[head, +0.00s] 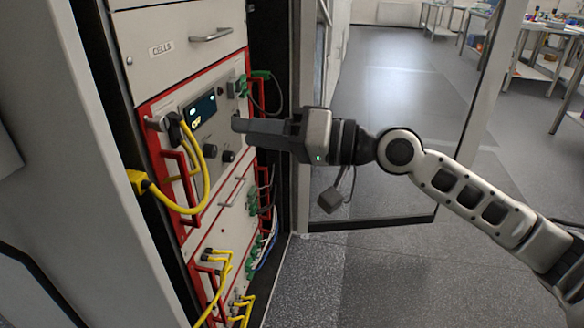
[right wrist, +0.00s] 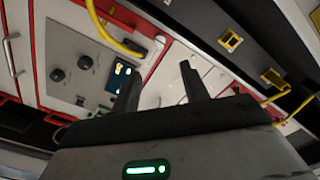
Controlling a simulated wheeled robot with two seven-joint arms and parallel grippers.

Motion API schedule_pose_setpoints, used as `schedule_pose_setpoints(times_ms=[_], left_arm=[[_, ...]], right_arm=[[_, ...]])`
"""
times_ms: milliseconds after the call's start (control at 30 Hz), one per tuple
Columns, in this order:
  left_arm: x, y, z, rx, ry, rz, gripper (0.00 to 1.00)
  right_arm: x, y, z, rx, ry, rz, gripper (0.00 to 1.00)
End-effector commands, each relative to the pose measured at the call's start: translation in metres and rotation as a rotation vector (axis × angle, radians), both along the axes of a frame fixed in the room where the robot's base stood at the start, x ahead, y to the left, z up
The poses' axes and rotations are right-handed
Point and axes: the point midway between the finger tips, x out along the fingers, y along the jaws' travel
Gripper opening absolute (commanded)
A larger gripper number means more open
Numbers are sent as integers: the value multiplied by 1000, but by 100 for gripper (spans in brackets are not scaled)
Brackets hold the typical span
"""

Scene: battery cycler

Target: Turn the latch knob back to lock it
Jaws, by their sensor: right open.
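A red-framed cycler unit (head: 218,180) sits in the rack, with a display (head: 200,110) and two dark round knobs (head: 210,151) on its grey panel. A grey cylindrical knob (head: 156,123) sticks out at the unit's upper left; I cannot tell for sure whether it is the latch knob. My right gripper (head: 240,125) is in front of the unit's right part, its fingers pointing left and hiding some of the panel. In the right wrist view the fingers (right wrist: 158,85) are apart with nothing between them; the display (right wrist: 123,70) lies just beyond. My left gripper is out of view.
A yellow cable (head: 207,190) loops out in front of the unit's left side. A drawer labelled CELLS (head: 165,50) is above; green connectors (head: 253,205) line the right edge. An open glass door (head: 375,130) stands behind my right arm.

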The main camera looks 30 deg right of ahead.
Motion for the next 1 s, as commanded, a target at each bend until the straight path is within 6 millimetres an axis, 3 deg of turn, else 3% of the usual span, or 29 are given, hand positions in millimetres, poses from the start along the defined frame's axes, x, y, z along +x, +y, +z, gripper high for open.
schedule_pose_setpoints(times_ms=[100,767,867,1000], left_arm=[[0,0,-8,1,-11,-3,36],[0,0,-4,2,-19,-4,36],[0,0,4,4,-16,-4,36],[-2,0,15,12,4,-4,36]], right_arm=[[-1,-5,-3,-1,-2,9,45],[-1,-6,-4,-5,0,11,45],[0,0,-29,-38,0,-14,45],[-10,14,-100,-155,-3,-104,45]])
